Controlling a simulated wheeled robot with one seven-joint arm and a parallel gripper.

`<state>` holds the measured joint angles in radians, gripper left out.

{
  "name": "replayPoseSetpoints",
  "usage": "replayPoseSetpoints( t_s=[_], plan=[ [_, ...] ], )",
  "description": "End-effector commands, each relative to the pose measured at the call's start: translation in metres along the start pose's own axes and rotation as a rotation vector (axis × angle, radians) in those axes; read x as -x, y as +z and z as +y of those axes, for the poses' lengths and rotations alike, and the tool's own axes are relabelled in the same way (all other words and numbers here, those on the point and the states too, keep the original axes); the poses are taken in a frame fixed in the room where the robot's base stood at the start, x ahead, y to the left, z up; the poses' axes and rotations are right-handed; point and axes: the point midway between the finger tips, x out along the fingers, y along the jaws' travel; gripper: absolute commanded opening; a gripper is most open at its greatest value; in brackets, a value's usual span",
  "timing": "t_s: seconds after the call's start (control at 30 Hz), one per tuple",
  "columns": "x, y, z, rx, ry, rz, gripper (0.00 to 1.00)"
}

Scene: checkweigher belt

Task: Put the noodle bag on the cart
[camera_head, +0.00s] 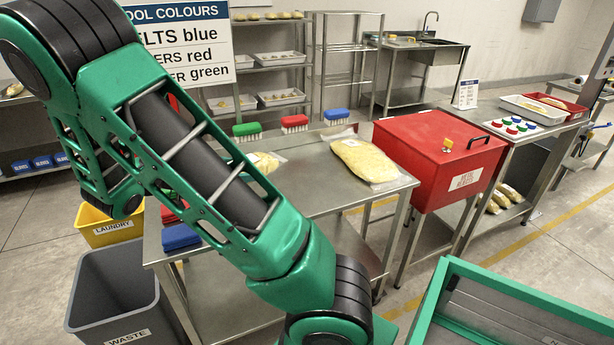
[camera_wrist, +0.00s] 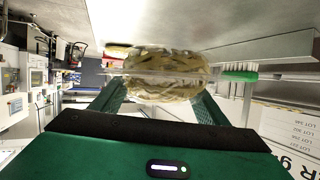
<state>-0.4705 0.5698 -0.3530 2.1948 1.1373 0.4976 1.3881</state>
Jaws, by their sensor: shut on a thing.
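The noodle bag (camera_wrist: 166,74), a clear bag of pale yellow noodles, is between the green fingers of my gripper (camera_wrist: 160,92) in the wrist view. My gripper is shut on it. In the head view my arm hides the gripper. A bag partly behind my arm (camera_head: 264,161) shows at the steel table; I cannot tell if it is the held one. Another full yellow bag (camera_head: 363,160) lies flat on the table's right end. A green-rimmed open container (camera_head: 440,290) at the bottom right may be the cart; its label is cut off.
The steel table (camera_head: 318,190) carries green, red and blue brushes along its back and a blue block at left. A red lidded box (camera_head: 440,155) stands to its right. A grey waste bin (camera_head: 112,290) and yellow laundry bin (camera_head: 107,228) stand at left. Floor shows between table and green container.

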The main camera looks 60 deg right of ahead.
Motion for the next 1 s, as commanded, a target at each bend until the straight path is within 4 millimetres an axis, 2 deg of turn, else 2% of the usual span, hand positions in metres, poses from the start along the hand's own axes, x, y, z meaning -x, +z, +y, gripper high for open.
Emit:
replayPoseSetpoints(
  t_s=[0.1, 0.2, 0.33, 0.43, 1.0],
  plan=[
    [0.000, -0.008, 0.024, -0.070, 0.158, 0.019, 0.29],
    [0.002, -0.011, 0.040, -0.109, 0.255, 0.031, 0.29],
    [0.005, -0.012, 0.051, -0.138, 0.325, 0.039, 0.29],
    [-0.001, -0.011, 0.053, -0.145, 0.345, 0.042, 0.29],
    [-0.112, 0.009, 0.039, -0.145, 0.345, 0.042, 0.29]
  ],
)
